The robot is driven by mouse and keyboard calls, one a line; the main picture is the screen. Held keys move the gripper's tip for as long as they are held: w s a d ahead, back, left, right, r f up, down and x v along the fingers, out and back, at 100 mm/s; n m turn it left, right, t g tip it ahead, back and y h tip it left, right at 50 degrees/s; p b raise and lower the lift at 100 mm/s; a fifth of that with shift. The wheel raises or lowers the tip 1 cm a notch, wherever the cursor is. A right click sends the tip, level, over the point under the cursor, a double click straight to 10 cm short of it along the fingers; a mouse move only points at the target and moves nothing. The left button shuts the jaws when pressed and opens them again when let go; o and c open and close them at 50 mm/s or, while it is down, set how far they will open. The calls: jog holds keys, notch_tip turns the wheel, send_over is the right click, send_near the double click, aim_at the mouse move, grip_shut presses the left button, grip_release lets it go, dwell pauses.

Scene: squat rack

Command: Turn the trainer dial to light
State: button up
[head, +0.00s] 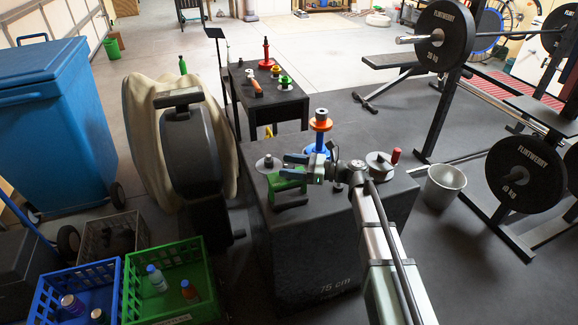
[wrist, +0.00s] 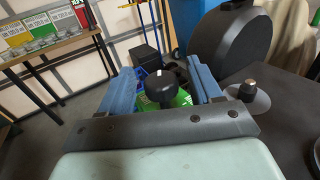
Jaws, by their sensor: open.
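A black round dial (wrist: 160,88) with a white pointer mark shows in the wrist view, above a green body (wrist: 182,100). The pointer stands roughly upright in that picture. In the head view the green body (head: 288,184) sits on the front left of the black box (head: 310,245), and my gripper largely hides the dial. My gripper (head: 290,164) is open, with its blue fingers over the green body. In the wrist view my gripper (wrist: 160,70) has one finger on each side of the dial, with gaps showing. I cannot read any light setting label.
A silver disc with a black knob (head: 268,162) stands left of my gripper. An orange and blue spool (head: 319,125) stands behind it, and another silver disc (head: 379,166) is to the right. A black flywheel machine (head: 190,150) stands left of the box. Crates (head: 175,270) sit front left.

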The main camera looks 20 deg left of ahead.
jog(key=shift+s+a, duration=0.1)
jog(key=shift+a, duration=0.2)
jog(key=shift+c, duration=0.2)
jog(key=c, duration=0.9)
jog(key=shift+c, duration=0.2)
jog(key=shift+w+n+g+h, duration=0.2)
jog(key=shift+n+g+h, duration=0.8)
jog(key=shift+n+g, duration=0.8)
jog(key=shift+s+n+g+h, duration=0.15)
jog(key=shift+n+g+h, duration=1.05)
jog(key=shift+g, duration=0.9)
